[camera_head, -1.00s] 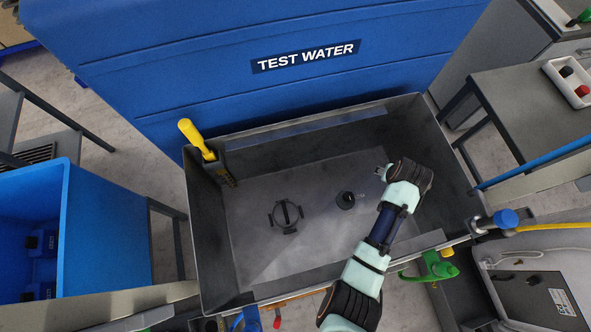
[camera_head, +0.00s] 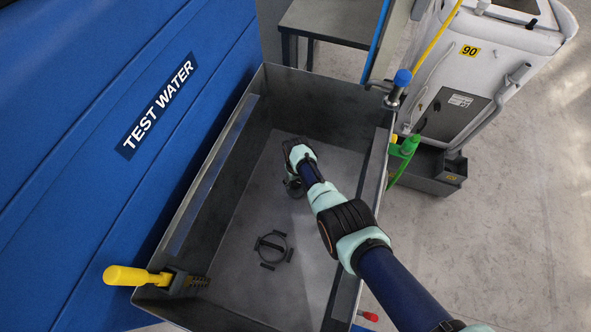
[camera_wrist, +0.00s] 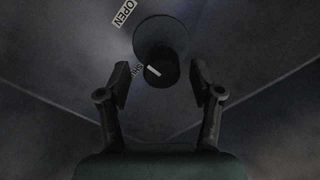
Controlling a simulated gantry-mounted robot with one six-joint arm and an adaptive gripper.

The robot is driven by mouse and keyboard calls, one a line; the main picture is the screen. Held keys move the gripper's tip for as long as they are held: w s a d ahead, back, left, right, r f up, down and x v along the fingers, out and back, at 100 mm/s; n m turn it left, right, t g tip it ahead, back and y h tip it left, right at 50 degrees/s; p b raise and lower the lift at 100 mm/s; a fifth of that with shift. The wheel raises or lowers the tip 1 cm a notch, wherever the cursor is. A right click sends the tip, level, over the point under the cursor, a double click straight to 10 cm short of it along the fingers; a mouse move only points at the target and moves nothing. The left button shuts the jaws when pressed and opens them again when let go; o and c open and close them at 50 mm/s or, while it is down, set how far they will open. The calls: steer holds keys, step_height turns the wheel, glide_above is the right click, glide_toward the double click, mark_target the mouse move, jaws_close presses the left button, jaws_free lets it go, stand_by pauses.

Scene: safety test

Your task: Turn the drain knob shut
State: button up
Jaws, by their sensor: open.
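The drain knob (camera_wrist: 164,60) is a dark round knob with a white pointer line, in front of a grey disc (camera_wrist: 160,27) in the wrist view. An "OPEN" label (camera_wrist: 124,12) is at its upper left, and a "SHUT" label (camera_wrist: 137,70), partly hidden, is at its lower left. The pointer line slants toward the lower right. My gripper (camera_wrist: 161,76) is open, one finger on each side of the knob, with visible gaps. I cannot tell its height above the knob. In the head view, my wrist covers much of the knob area (camera_head: 294,189).
Dark tank walls (camera_head: 215,165) surround my arm. A ring fitting (camera_head: 272,248) stands on the tank floor. A yellow-handled brush (camera_head: 137,275) is on the near-left rim. A blue-topped fitting (camera_head: 403,78) and green nozzle (camera_head: 405,148) are at the right rim.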

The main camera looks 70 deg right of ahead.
steer(key=shift+f, duration=0.25)
steer(key=shift+c, duration=0.2)
steer(key=c, duration=1.1)
steer(key=shift+n, duration=0.3)
steer(key=n, duration=0.8)
steer(key=shift+n+b, duration=0.3)
steer(key=shift+n, duration=0.1)
steer(key=n, duration=0.4)
steer(key=shift+n, duration=2.2)
steer(key=shift+a, duration=0.1)
